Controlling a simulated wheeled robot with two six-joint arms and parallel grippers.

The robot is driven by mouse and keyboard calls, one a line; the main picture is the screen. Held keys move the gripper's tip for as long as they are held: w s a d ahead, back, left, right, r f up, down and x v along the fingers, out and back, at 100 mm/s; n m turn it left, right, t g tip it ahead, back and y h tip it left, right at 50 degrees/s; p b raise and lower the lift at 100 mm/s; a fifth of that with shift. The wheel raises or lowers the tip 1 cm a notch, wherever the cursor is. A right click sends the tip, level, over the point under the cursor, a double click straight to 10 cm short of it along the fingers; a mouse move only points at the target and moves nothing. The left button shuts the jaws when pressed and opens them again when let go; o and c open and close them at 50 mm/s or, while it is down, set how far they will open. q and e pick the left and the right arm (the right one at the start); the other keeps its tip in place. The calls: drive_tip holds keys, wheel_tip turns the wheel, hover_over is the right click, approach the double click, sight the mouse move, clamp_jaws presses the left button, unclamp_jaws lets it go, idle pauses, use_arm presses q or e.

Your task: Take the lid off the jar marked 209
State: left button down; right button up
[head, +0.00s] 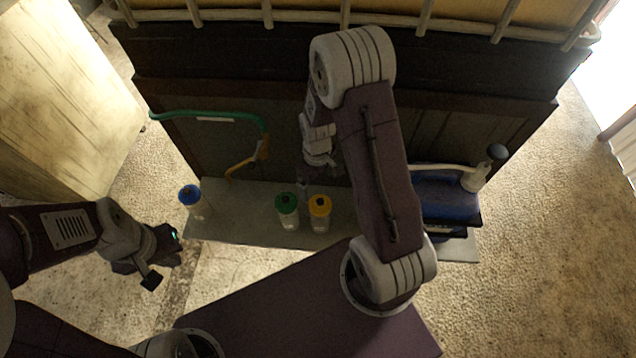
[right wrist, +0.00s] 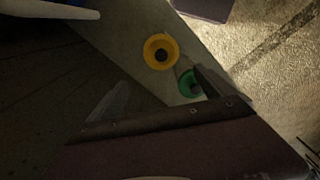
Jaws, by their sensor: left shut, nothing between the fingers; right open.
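Three jars stand on a grey shelf (head: 245,232): one with a blue lid (head: 190,195) at the left end, one with a green lid (head: 287,204) and one with a yellow lid (head: 320,206) close together near the middle. I cannot read any number, so I cannot tell which jar is 209. My right gripper (head: 304,188) is open and empty, pointing down just behind the green and yellow lids. The right wrist view shows the yellow lid (right wrist: 160,51) and the green lid (right wrist: 190,83), partly hidden by a finger. My left gripper (head: 165,262) is shut and empty, in front of the blue-lidded jar.
A green hose-like bar (head: 225,115) and an orange-brown bracket (head: 250,160) are behind the shelf at the left. A blue box-like object (head: 450,200) with a white handle (head: 472,180) stands at the right. A dark wooden panel rises behind. The shelf between blue and green lids is clear.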

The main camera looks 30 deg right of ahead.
sight(320, 201)
drive_tip(key=shift+s+a+r, duration=0.1)
drive_tip(key=shift+s+a, duration=0.1)
drive_tip(key=shift+s, duration=0.25)
drive_tip(key=shift+s+a+r, duration=0.1)
drive_tip(key=shift+s+a, duration=0.1)
drive_tip(key=shift+s, duration=0.2)
wheel_tip(320, 201, down, 4)
drive_tip(key=shift+d+f+p, duration=0.1)
drive_tip(key=shift+d+p, duration=0.05)
drive_tip(key=shift+p, duration=0.35)
drive_tip(key=shift+w+d+f, duration=0.1)
drive_tip(key=shift+w+d, duration=0.05)
drive_tip(key=shift+f, duration=0.1)
drive_tip(key=f, duration=0.1)
drive_tip(key=f+p, duration=0.1)
drive_tip(key=f, duration=0.2)
drive_tip(key=shift+s+d+f, duration=0.15)
drive_tip(key=shift+s+f, duration=0.1)
drive_tip(key=shift+s, duration=0.1)
drive_tip(key=shift+w+d+f, duration=0.1)
drive_tip(key=shift+w+f, duration=0.05)
drive_tip(key=c, duration=1.2)
drive_tip(key=shift+c, duration=1)
use_arm(q)
drive_tip(key=r, duration=0.1)
drive_tip(key=s+a+r, duration=0.1)
drive_tip(key=shift+r, duration=0.3)
drive_tip(key=shift+w, duration=0.1)
